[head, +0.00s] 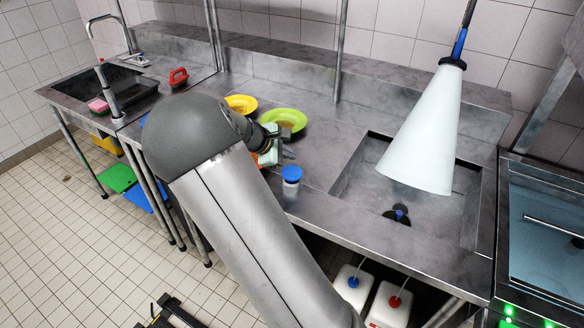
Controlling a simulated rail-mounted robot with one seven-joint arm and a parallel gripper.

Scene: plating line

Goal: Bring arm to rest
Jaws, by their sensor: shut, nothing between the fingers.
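My arm rises from the bottom of the head view, and its large grey joint (185,135) hangs in front of the metal counter. Beyond this joint, the dark wrist end and my gripper (284,151) show small and partly hidden, near the counter's front part. The gripper is shut and empty. A pale green and orange shape (268,157) shows right beside the wrist; I cannot tell what it is or whether it touches.
A yellow plate (241,103), a green plate (284,119) and a blue-capped jar (291,181) stand near my gripper. A red-handled tool (178,76) lies farther left. Tiled floor (60,240) is open at left.

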